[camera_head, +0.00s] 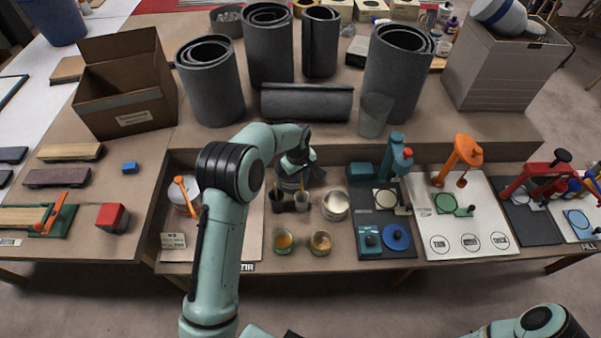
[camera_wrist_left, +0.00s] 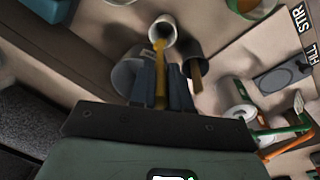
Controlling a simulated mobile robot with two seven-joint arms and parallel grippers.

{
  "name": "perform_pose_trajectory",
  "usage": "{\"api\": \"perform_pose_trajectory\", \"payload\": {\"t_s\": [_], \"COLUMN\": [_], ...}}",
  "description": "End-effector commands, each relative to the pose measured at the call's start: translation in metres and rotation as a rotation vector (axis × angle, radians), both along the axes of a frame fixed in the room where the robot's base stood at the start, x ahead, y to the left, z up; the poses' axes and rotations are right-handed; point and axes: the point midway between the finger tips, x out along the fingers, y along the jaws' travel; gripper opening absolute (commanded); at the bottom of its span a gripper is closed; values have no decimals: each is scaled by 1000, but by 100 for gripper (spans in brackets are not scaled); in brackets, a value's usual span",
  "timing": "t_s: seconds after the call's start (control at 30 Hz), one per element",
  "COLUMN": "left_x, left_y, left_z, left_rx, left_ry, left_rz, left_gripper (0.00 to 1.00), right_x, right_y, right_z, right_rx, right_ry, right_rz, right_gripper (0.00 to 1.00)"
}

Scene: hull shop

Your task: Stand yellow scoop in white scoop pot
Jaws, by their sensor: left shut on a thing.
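My left gripper (camera_wrist_left: 160,75) is shut on the upright yellow scoop (camera_wrist_left: 160,92), whose handle runs between its fingers. In the wrist view the scoop's far end lies at the mouth of the white scoop pot (camera_wrist_left: 163,29); how deep it reaches is hard to tell. In the head view the yellow scoop (camera_head: 301,183) shows just above the pale pot (camera_head: 301,202), below my left gripper (camera_head: 295,170). A dark pot (camera_head: 277,203) with an orange-brown stick stands beside it. My right gripper is out of view.
Behind the pots is a grey container (camera_wrist_left: 124,74), close to the fingers. A white bowl (camera_head: 336,206) stands to the right. Two small jars with orange contents (camera_head: 283,242) (camera_head: 320,242) stand in front. Grey rolls (camera_head: 306,102) stand and lie on the raised shelf behind.

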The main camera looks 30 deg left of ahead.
Motion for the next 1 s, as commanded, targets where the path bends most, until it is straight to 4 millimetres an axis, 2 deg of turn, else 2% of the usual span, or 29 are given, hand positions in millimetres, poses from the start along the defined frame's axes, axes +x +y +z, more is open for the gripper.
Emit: {"api": "perform_pose_trajectory", "payload": {"t_s": [0.1, 1.0], "left_x": [-1, -1], "left_y": [0, 0], "left_z": [-13, -82], "left_rx": [0, 0], "left_ry": [2, 1], "left_rz": [0, -1], "left_gripper": [0, 0], "right_x": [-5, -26], "right_y": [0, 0], "right_z": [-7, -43], "right_rx": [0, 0], "right_ry": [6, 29], "right_rz": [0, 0], "right_gripper": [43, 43]}}
